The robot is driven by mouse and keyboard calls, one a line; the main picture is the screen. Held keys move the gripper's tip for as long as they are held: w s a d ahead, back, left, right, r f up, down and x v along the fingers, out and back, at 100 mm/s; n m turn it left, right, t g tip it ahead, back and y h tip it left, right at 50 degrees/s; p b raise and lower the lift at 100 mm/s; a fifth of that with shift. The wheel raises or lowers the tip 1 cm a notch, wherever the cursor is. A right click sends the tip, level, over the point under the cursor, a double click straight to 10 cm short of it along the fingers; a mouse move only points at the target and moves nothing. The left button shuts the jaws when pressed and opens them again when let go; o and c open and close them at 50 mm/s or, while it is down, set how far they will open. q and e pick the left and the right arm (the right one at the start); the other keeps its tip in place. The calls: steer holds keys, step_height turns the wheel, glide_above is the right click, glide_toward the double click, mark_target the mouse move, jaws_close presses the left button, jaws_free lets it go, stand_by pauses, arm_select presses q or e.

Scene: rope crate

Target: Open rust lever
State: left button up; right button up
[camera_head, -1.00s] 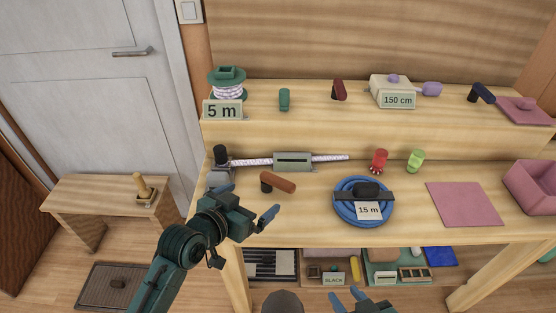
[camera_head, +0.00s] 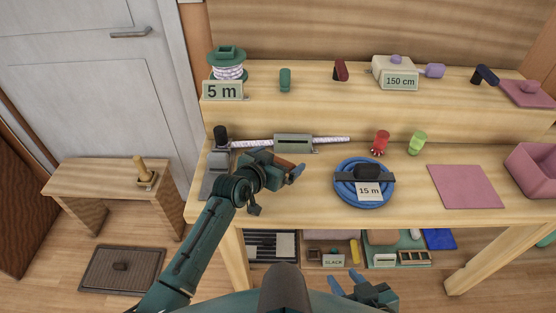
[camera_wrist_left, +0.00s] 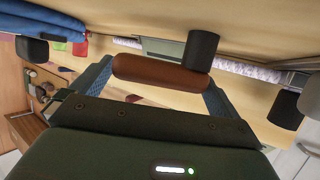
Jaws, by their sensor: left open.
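The rust lever (camera_wrist_left: 160,72) is a rounded reddish-brown bar with a dark cylindrical pivot (camera_wrist_left: 201,48) at one end. In the left wrist view the bar lies across the gap between the fingers of my left gripper (camera_wrist_left: 158,82), which are open on either side of it; I cannot tell whether they touch it. In the head view my left gripper (camera_head: 277,163) is over the lever at the bench's left part and hides most of it. My right gripper (camera_head: 345,278) is low at the bottom, in front of the bench, with its fingers apart and empty.
Behind the lever, a white rope (camera_head: 252,143) runs through a grey-green block (camera_head: 293,143). A blue hose coil (camera_head: 364,202) marked 15 m lies to the right. Red (camera_head: 380,142) and green (camera_head: 417,143) pieces stand farther right. A pink mat (camera_head: 466,187) lies flat beyond them.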

arm_select(q)
steer(key=shift+w, duration=0.1)
steer(key=shift+c, duration=0.3)
steer(key=shift+c, duration=0.8)
steer(key=c, duration=0.8)
